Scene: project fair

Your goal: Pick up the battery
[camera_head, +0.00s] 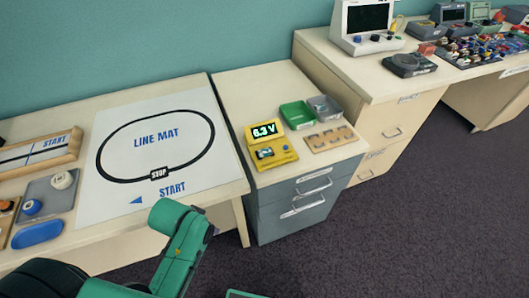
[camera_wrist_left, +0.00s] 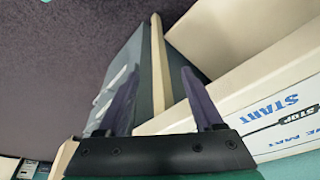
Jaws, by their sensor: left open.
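A yellow tester (camera_head: 271,146) sits on the small cabinet in the head view, with a lit display reading 6.3 V. A small dark and pale item (camera_head: 265,153) lies in its lower part; it may be the battery, but it is too small to tell. My left gripper (camera_wrist_left: 158,92) is open and empty in the left wrist view, with both dark fingers apart. The grey drawer cabinet and table edge show beyond the fingers. No battery can be made out in the wrist view. My right gripper is not in view.
The cabinet (camera_head: 300,205) also holds a green tray (camera_head: 297,115), a grey tray (camera_head: 323,107) and a tan slotted holder (camera_head: 330,139). The line mat (camera_head: 215,165) covers the left table. Dark carpet (camera_head: 430,220) is clear in front. My green arm is at the lower left.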

